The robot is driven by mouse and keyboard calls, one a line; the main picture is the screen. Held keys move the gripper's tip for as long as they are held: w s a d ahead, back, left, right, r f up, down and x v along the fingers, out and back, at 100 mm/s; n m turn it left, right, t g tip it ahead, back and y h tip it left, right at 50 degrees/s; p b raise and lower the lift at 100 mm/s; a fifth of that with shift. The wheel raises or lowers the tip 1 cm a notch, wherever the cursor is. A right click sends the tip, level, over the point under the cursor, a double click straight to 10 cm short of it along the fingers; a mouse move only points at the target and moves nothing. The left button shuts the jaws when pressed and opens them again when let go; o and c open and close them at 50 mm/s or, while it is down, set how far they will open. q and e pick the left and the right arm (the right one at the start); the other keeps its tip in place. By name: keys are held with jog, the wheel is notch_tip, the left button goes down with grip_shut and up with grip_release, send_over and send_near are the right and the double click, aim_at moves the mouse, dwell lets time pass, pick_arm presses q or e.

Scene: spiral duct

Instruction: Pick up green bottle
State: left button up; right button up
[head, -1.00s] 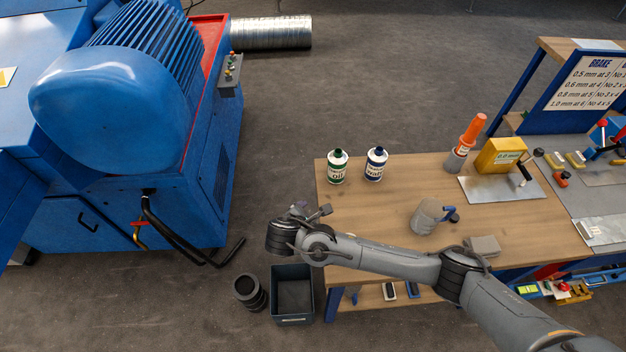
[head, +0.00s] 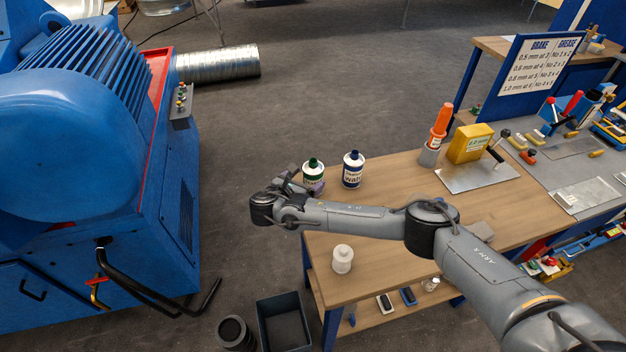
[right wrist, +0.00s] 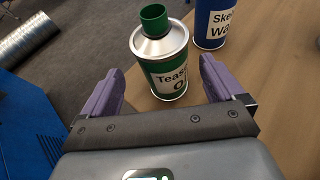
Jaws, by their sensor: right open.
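The green bottle (head: 313,170) is a short can with a green cap and a white label. It stands upright near the left back corner of the wooden table (head: 390,180). In the right wrist view the green bottle (right wrist: 160,55) stands just ahead of the open jaws, centred between the two purple fingers. My right gripper (head: 300,182) is beside it in the head view, its fingers partly hidden behind my wrist. In the right wrist view my right gripper (right wrist: 161,85) is open and holds nothing. My left gripper is not in view.
A blue-capped bottle (head: 353,169) stands close to the right of the green one. A white container (head: 342,259) is near the table's front edge. An orange-topped tool (head: 440,125) and a yellow box (head: 470,143) stand farther right. A dark bin (head: 284,322) is on the floor.

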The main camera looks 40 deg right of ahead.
jog(key=shift+s+b+x, duration=0.1)
jog(key=shift+b+x, duration=0.15)
jog(key=shift+x, duration=1.05)
jog(key=shift+s+b+x, duration=0.15)
jog(key=shift+b+x, duration=0.05)
jog(key=shift+x, duration=1.05)
jog(key=shift+d+r, duration=0.1)
jog(key=shift+d, duration=0.05)
